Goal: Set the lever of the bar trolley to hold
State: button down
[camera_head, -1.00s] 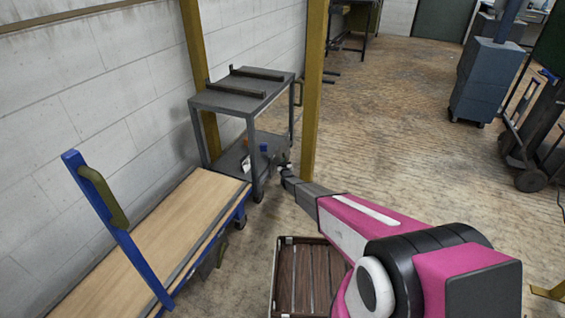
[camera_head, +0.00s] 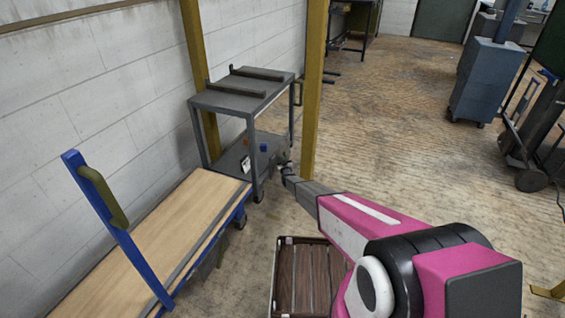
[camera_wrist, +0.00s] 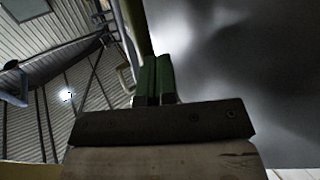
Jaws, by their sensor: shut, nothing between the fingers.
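The grey two-shelf trolley (camera_head: 238,103) with two dark bars on its top stands against the wall in the head view. I take it for the bar trolley. I cannot make out its lever or the lever's setting. My gripper (camera_head: 283,165) is low beside the trolley's near right leg; whether it touches anything is unclear. In the wrist view my gripper's green fingers (camera_wrist: 155,78) are shut together with nothing between them. A large blurred grey surface (camera_wrist: 240,60) fills the right of that view, close to the fingers.
A yellow post (camera_head: 313,95) stands just right of the trolley. A platform cart (camera_head: 160,225) with a blue handle is at the left front. A slatted wooden crate (camera_head: 308,275) lies below my arm. A blue cabinet (camera_head: 487,80) stands at right. The middle floor is open.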

jog(key=w+d+r, duration=0.2)
jog(key=w+r, duration=0.3)
jog(key=w, duration=0.1)
jog(key=shift+r, duration=0.15)
dwell(7.2)
